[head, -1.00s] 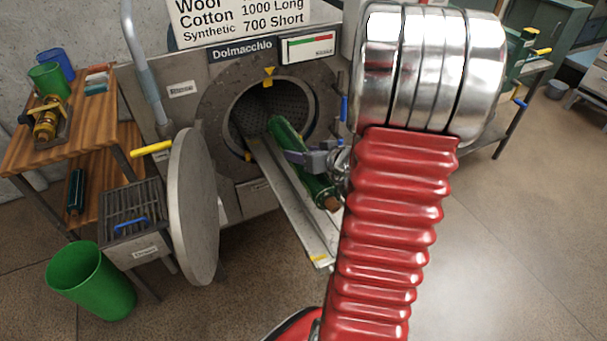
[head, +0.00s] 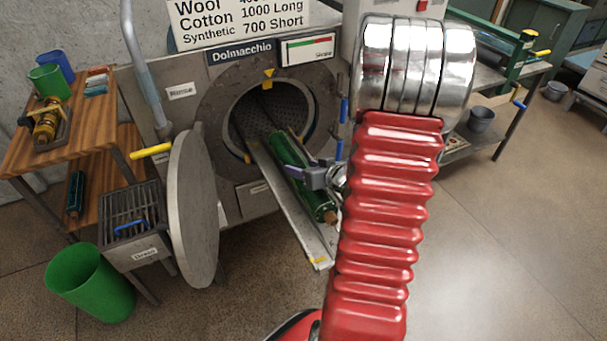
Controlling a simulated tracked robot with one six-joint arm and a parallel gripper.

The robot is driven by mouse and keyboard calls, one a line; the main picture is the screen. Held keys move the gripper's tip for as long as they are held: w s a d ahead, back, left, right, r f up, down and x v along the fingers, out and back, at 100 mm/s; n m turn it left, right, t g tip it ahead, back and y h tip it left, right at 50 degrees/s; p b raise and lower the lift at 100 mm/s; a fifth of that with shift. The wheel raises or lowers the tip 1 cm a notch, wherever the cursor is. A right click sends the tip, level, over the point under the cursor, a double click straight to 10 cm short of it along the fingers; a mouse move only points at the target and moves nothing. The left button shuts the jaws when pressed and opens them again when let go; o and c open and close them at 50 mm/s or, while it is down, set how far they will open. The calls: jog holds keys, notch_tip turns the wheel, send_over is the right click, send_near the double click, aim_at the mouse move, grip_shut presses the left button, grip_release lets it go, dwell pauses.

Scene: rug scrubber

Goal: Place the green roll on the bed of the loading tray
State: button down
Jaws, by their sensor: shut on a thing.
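The green roll (head: 290,153) is dark green with a brown end at its lower right. It lies lengthwise along the loading tray (head: 312,240), a long pale metal channel that slopes out of the drum opening. The roll is over the tray bed; I cannot tell whether it touches it. My gripper (head: 305,176) is shut on the roll near its middle, coming from the right. The roll's far end is at the drum mouth. The gripper hides part of the roll, and my red arm covers the area to its right.
The open round door (head: 193,210) stands left of the tray. The machine's drum opening (head: 270,115) is behind. A drain box (head: 133,212), a green bin (head: 90,282) and a wooden shelf (head: 110,103) stand at left.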

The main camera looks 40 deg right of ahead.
aim_at(324, 209)
jog(key=shift+d+f, duration=0.1)
jog(key=shift+f, duration=1.1)
jog(key=shift+f, duration=0.2)
jog(key=c, duration=0.6)
grip_release()
jog(key=shift+c, duration=0.2)
jog(key=shift+r, duration=0.15)
jog(key=v, duration=1.2)
